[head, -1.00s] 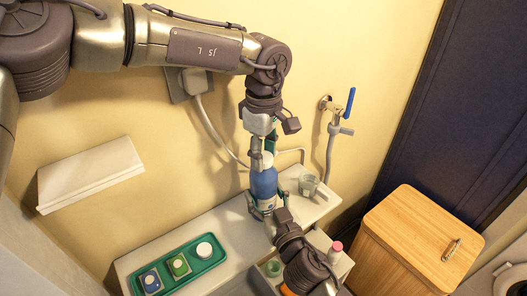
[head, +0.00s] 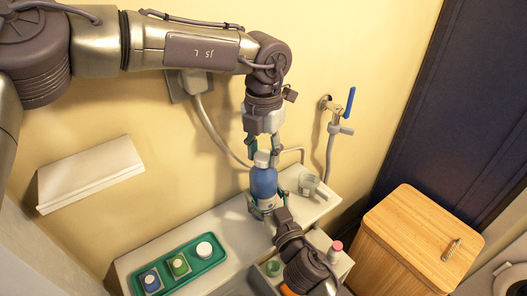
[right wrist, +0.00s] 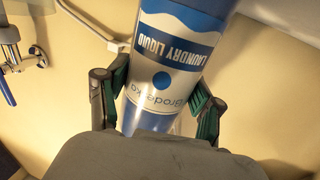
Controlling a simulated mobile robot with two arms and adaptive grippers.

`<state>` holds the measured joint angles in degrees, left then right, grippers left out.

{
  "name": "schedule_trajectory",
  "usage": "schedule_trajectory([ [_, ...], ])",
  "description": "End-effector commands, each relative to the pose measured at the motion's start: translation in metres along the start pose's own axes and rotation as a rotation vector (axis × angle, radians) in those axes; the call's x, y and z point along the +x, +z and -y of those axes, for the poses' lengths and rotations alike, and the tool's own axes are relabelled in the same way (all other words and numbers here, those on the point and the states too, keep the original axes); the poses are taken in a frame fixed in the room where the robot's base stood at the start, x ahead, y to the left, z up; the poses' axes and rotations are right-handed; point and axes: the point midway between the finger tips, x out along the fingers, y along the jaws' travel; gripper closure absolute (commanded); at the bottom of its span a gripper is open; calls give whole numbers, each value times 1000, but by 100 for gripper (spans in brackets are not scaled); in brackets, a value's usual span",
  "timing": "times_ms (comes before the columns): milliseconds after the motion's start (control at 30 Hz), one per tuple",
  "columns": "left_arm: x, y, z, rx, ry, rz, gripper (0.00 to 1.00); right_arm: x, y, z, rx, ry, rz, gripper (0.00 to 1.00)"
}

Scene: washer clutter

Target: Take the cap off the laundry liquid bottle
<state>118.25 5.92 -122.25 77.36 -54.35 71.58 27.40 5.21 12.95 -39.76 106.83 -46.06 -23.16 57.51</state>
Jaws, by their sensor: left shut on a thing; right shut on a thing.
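The laundry liquid bottle (head: 263,184) is blue and stands upright above the white shelf; its label shows upside down in the right wrist view (right wrist: 185,50). Its pale cap (head: 262,158) sits at the top of the bottle, and I see no clear gap between them. My left gripper (head: 263,152) comes down from above, shut on the cap with a finger on each side. My right gripper (head: 267,208) is shut around the lower part of the bottle from the front; its green-padded fingers flank the bottle in the right wrist view (right wrist: 155,95). The bottle's base is hidden.
A clear cup (head: 308,183) stands close to the right of the bottle. A green tray (head: 213,262) with small blue and green boxes and a white round item lies left on the shelf (head: 225,220). A pink-capped bottle (head: 336,250) and wooden cabinet (head: 420,235) are at right.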

Motion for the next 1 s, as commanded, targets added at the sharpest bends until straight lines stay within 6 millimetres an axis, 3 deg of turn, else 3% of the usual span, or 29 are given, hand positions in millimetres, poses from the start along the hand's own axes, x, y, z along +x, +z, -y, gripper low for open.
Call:
schedule_trajectory([
  [400,-1,0,0,-1084,2,0,100,0,2,0,0,1,4,100],
  [600,-1,0,0,-1472,1,1,100,0,2,0,0,1,5,100],
  [700,-1,0,1,-1552,0,-1,100,0,2,0,0,1,5,100],
  [1000,-1,0,1,-1547,0,-1,100,0,2,0,0,1,5,100],
])
